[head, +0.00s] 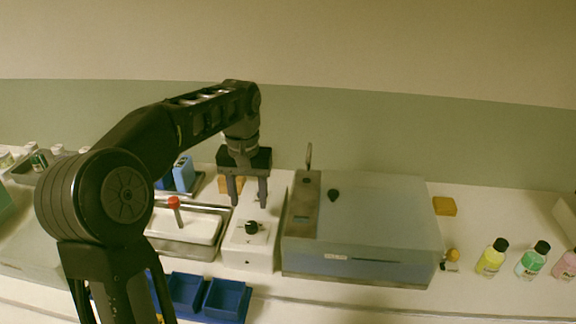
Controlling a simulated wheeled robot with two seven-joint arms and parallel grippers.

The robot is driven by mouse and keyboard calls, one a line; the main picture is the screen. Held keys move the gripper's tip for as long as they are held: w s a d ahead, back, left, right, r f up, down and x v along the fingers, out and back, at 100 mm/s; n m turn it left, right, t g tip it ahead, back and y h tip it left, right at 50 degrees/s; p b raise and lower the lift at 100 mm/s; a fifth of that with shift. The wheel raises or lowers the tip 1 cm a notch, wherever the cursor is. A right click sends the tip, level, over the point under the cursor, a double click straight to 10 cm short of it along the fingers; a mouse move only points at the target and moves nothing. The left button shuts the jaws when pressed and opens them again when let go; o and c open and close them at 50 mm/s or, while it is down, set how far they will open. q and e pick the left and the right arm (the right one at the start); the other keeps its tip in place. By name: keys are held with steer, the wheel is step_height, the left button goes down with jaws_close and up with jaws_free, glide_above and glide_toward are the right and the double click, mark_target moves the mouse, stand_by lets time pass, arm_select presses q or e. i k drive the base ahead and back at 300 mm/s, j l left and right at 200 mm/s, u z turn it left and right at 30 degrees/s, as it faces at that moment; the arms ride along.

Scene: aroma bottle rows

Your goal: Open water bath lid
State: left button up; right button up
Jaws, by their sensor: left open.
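A metal basin (180,249) stands left of centre, with a flat white lid (190,228) on it. A red knob (174,203) stands up from the lid. The lid looks closed. A white box with a black dial (251,228) adjoins the basin on its right. My left gripper (250,201) points down with its fingers apart and nothing between them. It appears above the back of the white box, to the right of the red knob and apart from it. My left arm hides part of the basin's left side. My right gripper is not in view.
A large grey instrument (380,225) with a black knob stands right of the white box. Blue bins (226,298) lie in front of the basin. A blue rack (183,173) is behind it. Yellow (491,260), green (531,262) and pink bottles (566,264) stand at right.

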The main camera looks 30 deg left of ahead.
mark_target(332, 193)
steer(key=k, duration=1)
